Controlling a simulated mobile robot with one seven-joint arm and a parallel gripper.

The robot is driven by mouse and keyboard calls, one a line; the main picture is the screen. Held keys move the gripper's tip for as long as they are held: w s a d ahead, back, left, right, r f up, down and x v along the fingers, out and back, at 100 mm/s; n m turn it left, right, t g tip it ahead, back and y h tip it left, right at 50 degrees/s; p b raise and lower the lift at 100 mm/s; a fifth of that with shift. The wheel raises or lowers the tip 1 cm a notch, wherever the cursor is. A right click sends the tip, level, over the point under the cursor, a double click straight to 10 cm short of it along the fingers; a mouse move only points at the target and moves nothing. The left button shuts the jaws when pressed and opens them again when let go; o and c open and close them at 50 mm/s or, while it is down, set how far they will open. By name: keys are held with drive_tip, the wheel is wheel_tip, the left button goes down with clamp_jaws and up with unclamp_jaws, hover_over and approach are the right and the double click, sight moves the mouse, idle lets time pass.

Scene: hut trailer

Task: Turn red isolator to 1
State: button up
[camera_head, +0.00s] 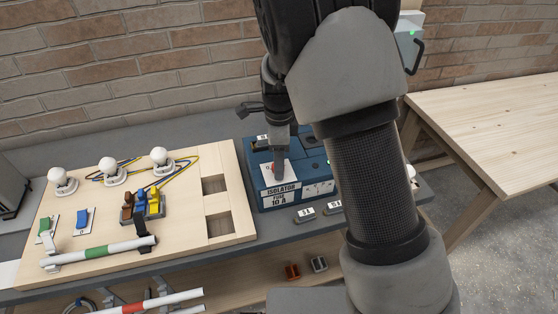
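The blue isolator box (298,205) stands on the grey bench, with a label reading "ISOLATOR", "FUSE" and "10 A" on its front. On its top is a white plate (290,166) with a small patch of the red isolator (269,166) showing. My gripper (277,170) points down over this plate, with its fingertips at or just beside the red isolator. The fingers hide most of the knob, so its position and any 0 or 1 mark cannot be read. I cannot tell whether the fingers touch it or how far they are apart.
Left of the box lies a wooden board (110,240) with white bulbs, coloured switches, wires and a striped tube. Small grey tags (304,214) lie in front of the box. My arm covers the box's right side. A wooden table (490,110) stands at right, a brick wall behind.

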wheel_tip(320, 180, up, 17)
drive_tip(key=shift+r, duration=0.2)
idle(0.5)
